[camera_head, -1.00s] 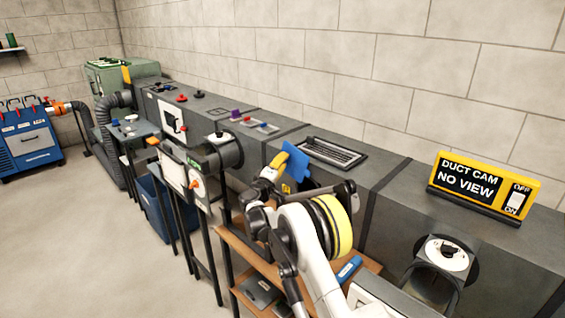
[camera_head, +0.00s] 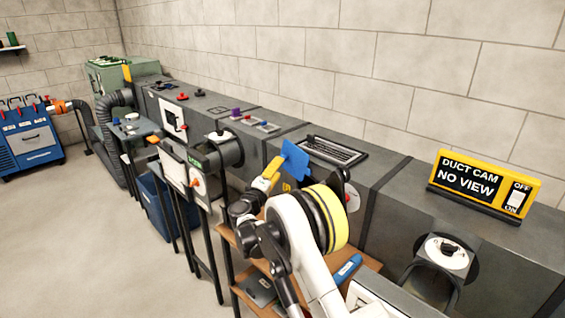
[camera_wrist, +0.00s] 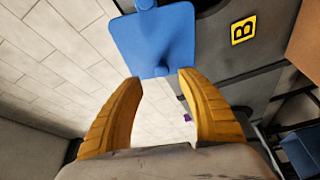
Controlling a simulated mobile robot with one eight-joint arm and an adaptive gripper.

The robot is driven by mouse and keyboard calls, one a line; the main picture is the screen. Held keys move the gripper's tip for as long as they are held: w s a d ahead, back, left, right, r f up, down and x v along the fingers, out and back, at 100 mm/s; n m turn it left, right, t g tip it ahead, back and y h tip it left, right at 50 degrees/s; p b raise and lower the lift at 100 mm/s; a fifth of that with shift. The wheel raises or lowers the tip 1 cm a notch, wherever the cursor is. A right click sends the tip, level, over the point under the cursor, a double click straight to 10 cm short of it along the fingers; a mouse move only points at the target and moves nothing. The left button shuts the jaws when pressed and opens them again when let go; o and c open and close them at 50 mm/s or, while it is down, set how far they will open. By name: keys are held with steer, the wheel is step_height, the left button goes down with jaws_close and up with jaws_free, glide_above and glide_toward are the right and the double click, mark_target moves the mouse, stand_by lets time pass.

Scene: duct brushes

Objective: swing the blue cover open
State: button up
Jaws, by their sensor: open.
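The blue cover (camera_head: 295,160) is a flat plate at the front upper edge of the grey duct, tilted in the head view. In the wrist view the blue cover (camera_wrist: 152,38) fills the top middle, with a small blue knob (camera_wrist: 160,71) near its lower edge. My gripper (camera_wrist: 160,78) is open, its two yellow fingers apart with the knob about level between the tips. I cannot tell whether either finger touches it. In the head view my gripper (camera_head: 270,174) is just left of and below the cover.
A yellow B label (camera_wrist: 243,29) is on the duct face, by a dark rounded shape at the cover's right. A wooden shelf unit (camera_head: 234,240) stands below. A Duct Cam sign (camera_head: 485,187) reads NO VIEW. Open floor (camera_head: 90,240) lies left.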

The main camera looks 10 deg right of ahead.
steer(key=v, duration=0.5)
steer(key=shift+s, duration=0.15)
